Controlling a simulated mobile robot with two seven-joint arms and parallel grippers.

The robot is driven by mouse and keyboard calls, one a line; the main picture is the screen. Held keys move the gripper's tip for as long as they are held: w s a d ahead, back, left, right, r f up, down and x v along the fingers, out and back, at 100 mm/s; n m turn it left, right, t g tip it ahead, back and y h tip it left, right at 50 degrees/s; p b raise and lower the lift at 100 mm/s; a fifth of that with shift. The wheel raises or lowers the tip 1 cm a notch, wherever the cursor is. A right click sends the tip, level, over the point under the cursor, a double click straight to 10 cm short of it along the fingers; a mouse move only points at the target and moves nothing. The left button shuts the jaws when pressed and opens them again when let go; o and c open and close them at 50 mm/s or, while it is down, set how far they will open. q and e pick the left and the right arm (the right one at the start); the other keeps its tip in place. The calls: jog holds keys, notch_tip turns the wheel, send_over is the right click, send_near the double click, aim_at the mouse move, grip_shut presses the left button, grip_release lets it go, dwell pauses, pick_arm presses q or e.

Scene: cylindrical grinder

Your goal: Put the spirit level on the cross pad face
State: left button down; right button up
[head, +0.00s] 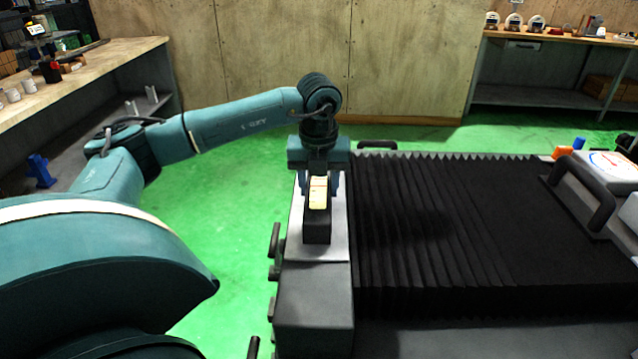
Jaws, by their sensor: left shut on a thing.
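My left gripper (319,184) reaches in from the left and points down. It is shut on the spirit level (317,229), a black block with a pale yellow strip along its top. The level lies lengthwise toward me, over a light grey plate (338,244) that looks like the cross pad face, on top of a grey machine block. I cannot tell whether the level's underside touches the plate. The gripper hides the level's far end. My right gripper is not in view.
Black ribbed bellows (440,235) run to the right of the plate. A unit with a dial (605,165) and dark handles stands at the far right. Dark levers (276,245) stick out left of the block. Workbenches stand at the back left and back right.

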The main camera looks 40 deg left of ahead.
aim_at(319, 187)
pick_arm(q)
jog(key=c, duration=0.7)
grip_release()
jog(key=shift+r, duration=0.1)
jog(key=r, duration=0.8)
jog(key=s+d+r, duration=0.1)
jog(key=r, duration=0.3)
jog(key=shift+s+f, duration=0.1)
